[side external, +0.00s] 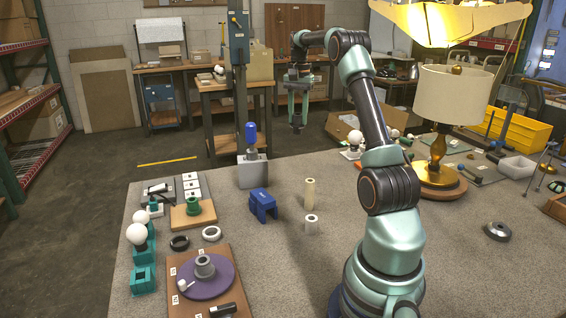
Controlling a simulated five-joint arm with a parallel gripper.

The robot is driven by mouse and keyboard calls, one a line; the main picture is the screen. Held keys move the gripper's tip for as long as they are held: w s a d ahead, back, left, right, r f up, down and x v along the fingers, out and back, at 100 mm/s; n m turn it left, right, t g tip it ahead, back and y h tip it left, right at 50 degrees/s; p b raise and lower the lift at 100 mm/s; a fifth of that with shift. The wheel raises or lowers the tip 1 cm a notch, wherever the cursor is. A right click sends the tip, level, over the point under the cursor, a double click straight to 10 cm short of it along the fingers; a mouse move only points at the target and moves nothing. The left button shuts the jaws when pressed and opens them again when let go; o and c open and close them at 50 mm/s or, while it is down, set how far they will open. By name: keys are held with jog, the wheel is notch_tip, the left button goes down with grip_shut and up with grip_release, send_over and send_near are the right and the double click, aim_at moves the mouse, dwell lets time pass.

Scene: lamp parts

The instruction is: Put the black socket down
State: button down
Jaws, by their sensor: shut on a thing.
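My gripper (297,124) hangs high at the back of the work, pointing down, above and beyond the far edge of the grey table as seen here. Its pale green fingers are shut on a small dark thing at their tips, which I take to be the black socket. It is too small and too far off to make out its shape. Nothing under the gripper touches it.
A brass lamp (438,160) stands right. The middle front is clear.

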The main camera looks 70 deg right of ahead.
jog(key=w+a+r+n, duration=0.1)
jog(key=a, duration=0.8)
jog(key=w+a+r+n, duration=0.1)
jog(key=w+a+r, duration=0.1)
jog(key=a, duration=0.8)
jog(key=s+a+f+n, duration=0.1)
jog(key=s+a+f, duration=0.15)
jog(key=a, duration=0.45)
jog(key=s+a+f, duration=0.1)
jog(key=s+a, duration=0.3)
jog(key=a, duration=0.3)
notch_tip(320, 180, down, 20)
jog(key=shift+d+r, duration=0.15)
jog(key=shift+r, duration=0.05)
jog(key=shift+f, duration=0.15)
jog(key=c, duration=0.5)
grip_release()
jog(key=shift+c, duration=0.2)
